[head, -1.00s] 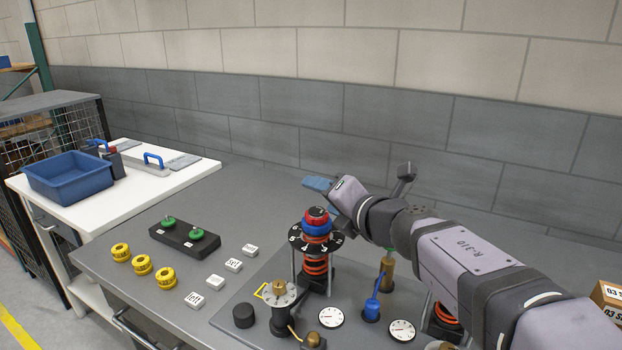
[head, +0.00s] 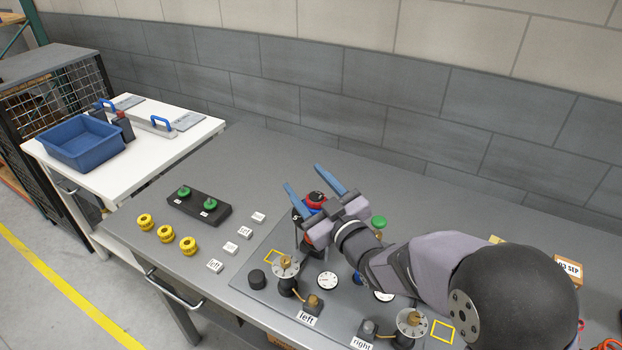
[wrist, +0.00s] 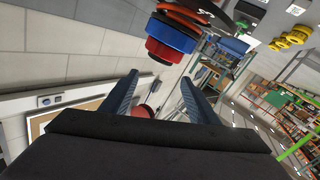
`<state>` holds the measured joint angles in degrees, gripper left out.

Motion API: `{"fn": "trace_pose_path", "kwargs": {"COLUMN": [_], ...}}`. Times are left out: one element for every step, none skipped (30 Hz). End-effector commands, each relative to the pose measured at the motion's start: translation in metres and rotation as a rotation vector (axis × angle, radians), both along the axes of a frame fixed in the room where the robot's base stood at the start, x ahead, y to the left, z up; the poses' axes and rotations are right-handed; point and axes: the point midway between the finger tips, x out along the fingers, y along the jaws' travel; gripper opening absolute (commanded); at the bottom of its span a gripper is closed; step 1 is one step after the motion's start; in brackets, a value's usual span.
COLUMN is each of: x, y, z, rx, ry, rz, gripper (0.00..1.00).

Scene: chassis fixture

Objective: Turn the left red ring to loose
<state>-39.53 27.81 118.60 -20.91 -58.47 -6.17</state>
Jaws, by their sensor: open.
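The left red ring (head: 315,198) sits at the top of an upright stack, above a blue ring, and my gripper partly hides the stack. In the wrist view the picture is turned over, so the red ring (wrist: 160,51) shows below the blue ring (wrist: 172,34). My gripper (head: 302,175) is open, its two blue fingers pointing toward the back left. The fingers pass near the ring in the head view. In the wrist view the ring lies beyond and above the fingertips (wrist: 160,78), not between them. Nothing is held.
A green-topped post (head: 379,222) stands right of the stack. A wall is behind; the table's back left is clear.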

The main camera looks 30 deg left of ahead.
Motion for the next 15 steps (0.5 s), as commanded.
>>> {"fn": "trace_pose_path", "kwargs": {"x": [-0.006,-0.007,-0.009,-0.010,-0.010,-0.011,-0.012,-0.012,-0.013,-0.013,-0.013,-0.013,-0.013,-0.013,-0.013], "y": [-0.004,-0.007,-0.012,-0.015,-0.018,-0.023,-0.026,-0.028,-0.031,-0.033,-0.035,-0.037,-0.037,-0.038,-0.039], "z": [-0.010,-0.014,-0.020,-0.023,-0.027,-0.031,-0.033,-0.036,-0.039,-0.040,-0.041,-0.042,-0.043,-0.043,-0.044], "rx": [0.038,0.061,0.088,0.105,0.120,0.137,0.148,0.158,0.167,0.173,0.177,0.184,0.186,0.189,0.189], "ry": [0.059,0.089,0.122,0.144,0.162,0.184,0.197,0.207,0.220,0.225,0.230,0.236,0.239,0.241,0.243], "rz": [-0.030,-0.053,-0.080,-0.099,-0.117,-0.138,-0.152,-0.164,-0.179,-0.189,-0.196,-0.203,-0.207,-0.210,-0.212], "gripper": [0.55,0.55,0.55,0.55,0.55,0.55,0.55,0.55,0.55,0.55,0.55,0.55,0.55,0.55,0.55]}}
